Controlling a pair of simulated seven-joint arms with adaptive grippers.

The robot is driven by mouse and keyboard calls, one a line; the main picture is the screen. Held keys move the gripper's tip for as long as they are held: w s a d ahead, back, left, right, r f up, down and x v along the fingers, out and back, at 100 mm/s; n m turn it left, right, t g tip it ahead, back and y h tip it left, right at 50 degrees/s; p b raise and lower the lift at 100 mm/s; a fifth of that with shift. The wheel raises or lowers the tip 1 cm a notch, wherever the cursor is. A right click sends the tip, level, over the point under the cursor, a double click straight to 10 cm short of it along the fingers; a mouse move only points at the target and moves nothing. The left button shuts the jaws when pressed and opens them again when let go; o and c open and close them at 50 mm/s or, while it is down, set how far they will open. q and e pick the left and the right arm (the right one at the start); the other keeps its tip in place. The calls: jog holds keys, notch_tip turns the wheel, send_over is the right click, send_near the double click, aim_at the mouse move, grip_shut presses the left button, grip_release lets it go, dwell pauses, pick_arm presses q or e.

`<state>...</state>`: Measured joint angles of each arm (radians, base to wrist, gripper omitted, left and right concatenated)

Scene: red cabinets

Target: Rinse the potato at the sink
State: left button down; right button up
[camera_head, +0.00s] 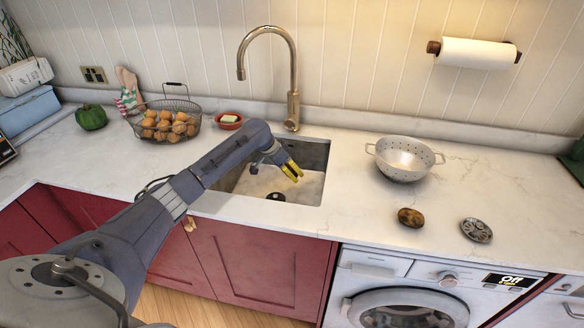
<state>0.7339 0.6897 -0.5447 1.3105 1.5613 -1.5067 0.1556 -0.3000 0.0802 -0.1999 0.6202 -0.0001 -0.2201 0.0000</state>
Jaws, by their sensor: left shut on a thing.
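A brown, speckled potato (410,217) lies on the counter to the right of the sink, apart from my grippers. My left gripper (292,171), with yellow fingertips, reaches over the sink basin from the left. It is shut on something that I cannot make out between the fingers. My arm hides part of the basin. My right gripper is out of view.
A wire basket (162,104) of brown round produce, a green pumpkin (91,117) and a red soap dish (229,121) stand left of the sink. The right counter has clear room.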

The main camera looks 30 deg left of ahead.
pick_arm(q)
jog(key=shift+f, duration=5.85)
jog(key=shift+r, duration=10.65)
